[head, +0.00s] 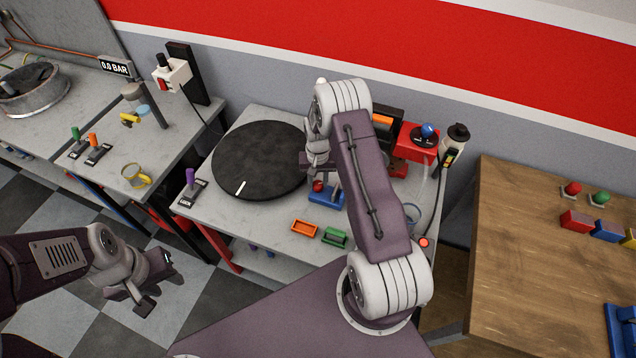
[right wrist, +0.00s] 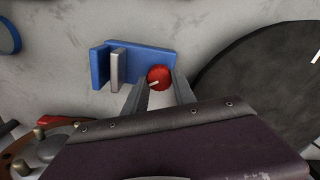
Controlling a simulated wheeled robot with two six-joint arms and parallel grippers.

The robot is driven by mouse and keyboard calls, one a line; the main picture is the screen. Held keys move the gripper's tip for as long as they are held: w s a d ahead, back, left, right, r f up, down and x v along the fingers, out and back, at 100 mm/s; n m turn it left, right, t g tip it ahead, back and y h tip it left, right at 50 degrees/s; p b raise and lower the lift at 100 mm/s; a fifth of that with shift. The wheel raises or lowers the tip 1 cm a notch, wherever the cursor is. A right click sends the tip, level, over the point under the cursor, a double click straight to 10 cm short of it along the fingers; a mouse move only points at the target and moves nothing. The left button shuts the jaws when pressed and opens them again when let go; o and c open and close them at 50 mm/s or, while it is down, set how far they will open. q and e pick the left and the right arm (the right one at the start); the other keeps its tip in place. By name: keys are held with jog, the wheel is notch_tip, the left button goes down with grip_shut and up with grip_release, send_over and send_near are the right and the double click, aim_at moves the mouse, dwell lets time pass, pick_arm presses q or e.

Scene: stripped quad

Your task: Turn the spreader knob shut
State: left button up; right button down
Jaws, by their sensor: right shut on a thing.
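The red round knob (right wrist: 159,77) sits at one end of a blue spreader base (right wrist: 150,62) with an upright grey plate and a blue plate at its other end. A pale mark shows on the knob. My right gripper (right wrist: 160,88) is shut on the knob, one finger on each side. In the head view the knob (head: 318,186) and the blue base (head: 326,198) show partly, below my right gripper (head: 318,176) and beside my arm. My left gripper (head: 162,283) hangs open and empty over the checkered floor.
A large black disc (head: 260,160) lies to the left of the spreader on the grey table. Orange (head: 304,228) and green (head: 334,237) trays lie in front. A red box (head: 418,140) with a blue knob stands behind right. A wooden table (head: 540,240) is at right.

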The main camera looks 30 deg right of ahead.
aim_at(318, 183)
jog(key=n+b, duration=0.1)
jog(key=n, duration=0.4)
jog(key=shift+a+n, duration=0.1)
jog(key=shift+n, duration=0.2)
jog(key=n+b, duration=0.1)
jog(key=n, duration=0.4)
jog(key=shift+n, duration=0.3)
jog(key=c, duration=1)
grip_release()
notch_tip(318, 183, up, 9)
jog(key=shift+b, duration=0.8)
